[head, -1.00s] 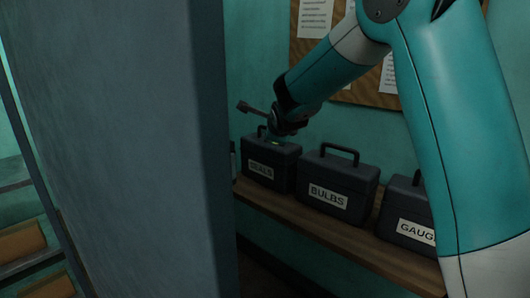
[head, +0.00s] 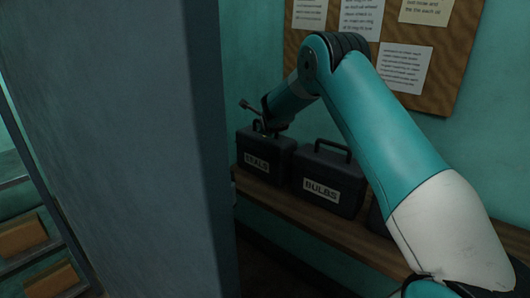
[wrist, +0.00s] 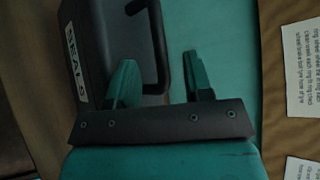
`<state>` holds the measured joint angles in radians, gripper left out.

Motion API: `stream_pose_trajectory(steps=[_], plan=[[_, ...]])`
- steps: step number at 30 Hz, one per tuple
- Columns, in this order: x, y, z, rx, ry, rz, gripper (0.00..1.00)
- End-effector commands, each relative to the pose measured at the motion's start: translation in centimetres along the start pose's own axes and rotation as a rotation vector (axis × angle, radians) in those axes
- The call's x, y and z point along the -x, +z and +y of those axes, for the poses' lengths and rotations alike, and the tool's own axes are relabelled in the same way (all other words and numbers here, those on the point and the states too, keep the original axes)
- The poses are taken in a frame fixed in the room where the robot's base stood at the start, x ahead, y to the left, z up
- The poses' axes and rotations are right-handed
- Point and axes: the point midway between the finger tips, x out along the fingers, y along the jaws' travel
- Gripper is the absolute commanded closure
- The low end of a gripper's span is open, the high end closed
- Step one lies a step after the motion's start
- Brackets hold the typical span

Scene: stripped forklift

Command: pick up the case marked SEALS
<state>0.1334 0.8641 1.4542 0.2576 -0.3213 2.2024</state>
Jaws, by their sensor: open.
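The dark case marked SEALS (head: 262,168) stands upright on a wooden shelf, at the left end of a row. In the head view my gripper (head: 262,130) is at its top, and the exact contact is hidden by the small scale. In the wrist view the SEALS case (wrist: 105,40) is at upper left, its white label readable sideways. My gripper (wrist: 160,64) is open there, with the dark case handle (wrist: 160,40) showing between its two green fingers. The fingers look apart from the handle.
The case marked BULBS (head: 323,185) stands close to the right on the shelf (head: 335,232). Another dark case is mostly hidden behind my arm. A large grey panel (head: 130,150) fills the near left. A pinboard with papers (head: 392,65) hangs on the wall behind.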

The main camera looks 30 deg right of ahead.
Motion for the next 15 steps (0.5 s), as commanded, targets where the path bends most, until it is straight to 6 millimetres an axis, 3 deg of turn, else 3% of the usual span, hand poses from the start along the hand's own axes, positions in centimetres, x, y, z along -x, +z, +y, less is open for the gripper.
stream_pose_trajectory(steps=[9, 15], plan=[[-3.8, -0.1, -0.1, 0.001, 0.001, 0.001, 0.53], [-4.9, -0.2, 0.1, 0.0, 0.001, 0.0, 0.53]])
